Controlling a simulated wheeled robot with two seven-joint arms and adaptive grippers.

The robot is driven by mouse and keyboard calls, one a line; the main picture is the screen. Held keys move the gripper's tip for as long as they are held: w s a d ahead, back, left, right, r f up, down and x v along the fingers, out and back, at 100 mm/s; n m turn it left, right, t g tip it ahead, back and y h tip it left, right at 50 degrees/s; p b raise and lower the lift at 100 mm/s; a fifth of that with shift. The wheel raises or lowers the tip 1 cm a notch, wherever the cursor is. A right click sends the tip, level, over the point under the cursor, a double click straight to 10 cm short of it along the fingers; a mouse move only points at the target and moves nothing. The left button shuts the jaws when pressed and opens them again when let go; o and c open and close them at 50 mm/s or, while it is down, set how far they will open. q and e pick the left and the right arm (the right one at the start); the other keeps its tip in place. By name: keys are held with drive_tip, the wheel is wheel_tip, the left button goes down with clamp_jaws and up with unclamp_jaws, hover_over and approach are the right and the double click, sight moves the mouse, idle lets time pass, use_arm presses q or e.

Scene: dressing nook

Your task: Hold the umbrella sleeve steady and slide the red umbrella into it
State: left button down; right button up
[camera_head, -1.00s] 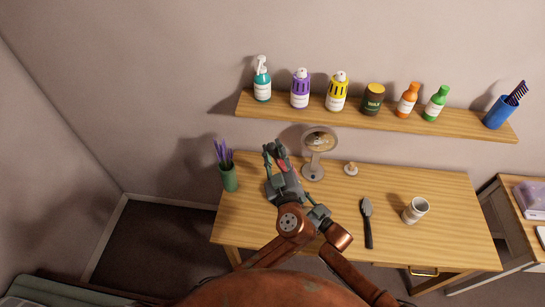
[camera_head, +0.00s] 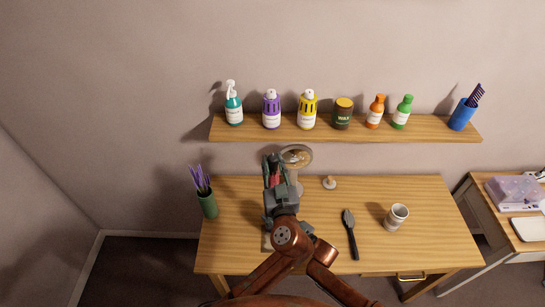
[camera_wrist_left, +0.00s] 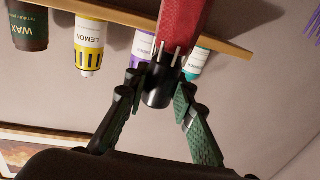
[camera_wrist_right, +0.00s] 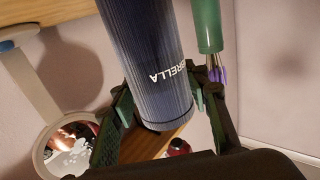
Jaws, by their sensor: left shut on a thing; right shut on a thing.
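The red umbrella (camera_wrist_left: 182,22) shows in the left wrist view with its black handle (camera_wrist_left: 158,88) between the fingers of my left gripper (camera_wrist_left: 156,100), which is shut on it. In the head view my left gripper (camera_head: 273,165) is over the desk, in front of the mirror, with a bit of red between its fingers. The dark blue umbrella sleeve (camera_wrist_right: 148,50), with white lettering, shows in the right wrist view. My right gripper (camera_wrist_right: 163,105) is shut around it. I cannot make out the sleeve in the head view.
On the desk (camera_head: 230,255) stand a green vase (camera_head: 208,205) with lavender, a round mirror (camera_head: 297,156), a ring stand (camera_head: 329,183), a brush (camera_head: 350,232) and a cup (camera_head: 396,217). A wall shelf (camera_head: 340,136) behind holds several bottles. The desk's right part is mostly clear.

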use_arm(q)
drive_tip(key=shift+f, duration=6.6)
drive_tip(key=c, duration=1.6)
unclamp_jaws()
drive_tip(key=shift+f, duration=0.1)
drive_tip(key=s, duration=0.4)
drive_tip(key=s+d, duration=0.1)
drive_tip(key=s, duration=0.3)
drive_tip(key=s+d, duration=0.1)
drive_tip(key=s, duration=0.3)
drive_tip(key=shift+w, duration=0.1)
